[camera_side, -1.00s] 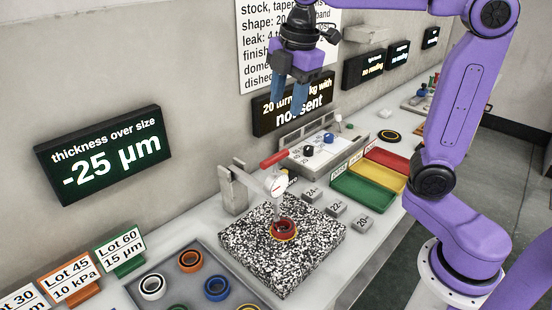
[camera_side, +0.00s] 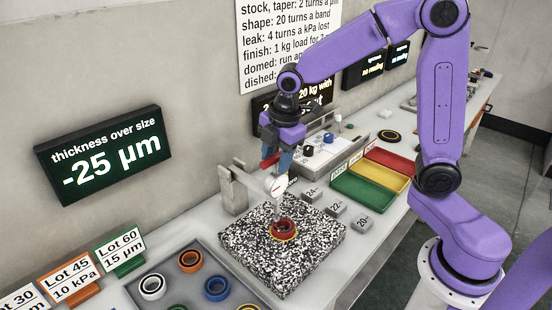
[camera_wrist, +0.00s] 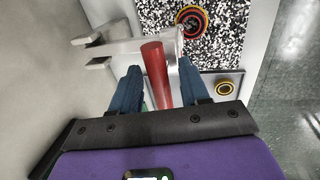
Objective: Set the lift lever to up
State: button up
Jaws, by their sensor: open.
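The lift lever is a red bar (camera_side: 266,163) at the dial gauge (camera_side: 275,186), on the gauge stand (camera_side: 233,190). In the side view my gripper (camera_side: 277,168) hides much of it. In the wrist view the red lever (camera_wrist: 155,72) lies lengthwise between the two blue fingers of my open gripper (camera_wrist: 159,82). Gaps show on both sides, so the fingers straddle it without closing on it. Whether either finger touches it, I cannot tell. A red and yellow ring (camera_side: 284,230) sits on the speckled plate (camera_side: 320,240) below the gauge.
A grey tray (camera_side: 185,247) of colored rings is at the front left. Small grey weights (camera_side: 335,209) stand right of the plate. A grey control panel (camera_side: 318,155) and green (camera_side: 362,192), yellow and red bins stand behind. The wall is close behind the gauge stand.

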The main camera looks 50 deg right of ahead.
jog(key=shift+f, duration=0.3)
grip_shut()
